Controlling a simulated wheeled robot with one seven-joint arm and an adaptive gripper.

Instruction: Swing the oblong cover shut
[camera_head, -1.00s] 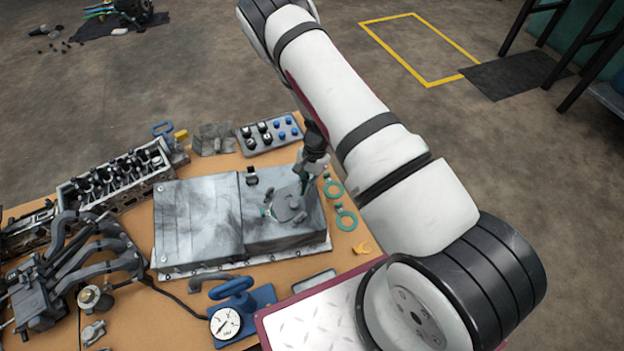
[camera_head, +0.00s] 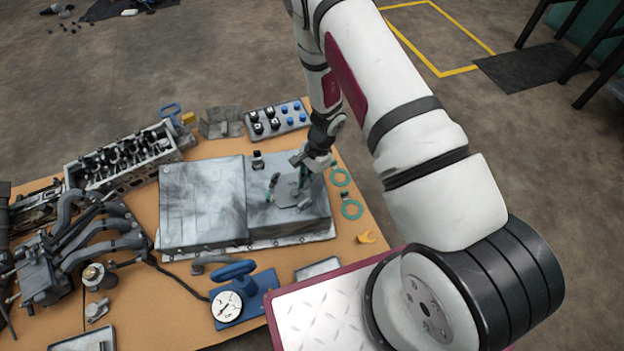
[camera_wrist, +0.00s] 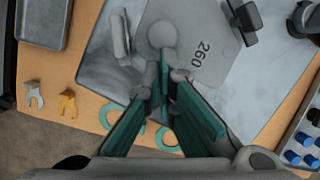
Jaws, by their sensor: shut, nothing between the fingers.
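The oblong cover (camera_head: 287,187) is a flat grey plate on the right half of a large metal housing (camera_head: 202,205). In the wrist view the cover (camera_wrist: 207,28) carries the marking "260" and has a pale round boss (camera_wrist: 162,34) at one end. A separate grey bar (camera_wrist: 121,38) stands beside it. My gripper (camera_head: 304,172) is over the right half of the housing, close to the cover. Its teal fingers (camera_wrist: 163,78) are shut and empty, with the tips near the boss. I cannot tell whether they touch it. What lies under the cover is hidden.
Two green rings (camera_head: 345,193) and a yellow fork piece (camera_head: 366,237) lie right of the housing. A button panel (camera_head: 277,119) is behind it. A blue gauge stand (camera_head: 240,297) is in front. A black knob (camera_wrist: 243,18) rises from the housing.

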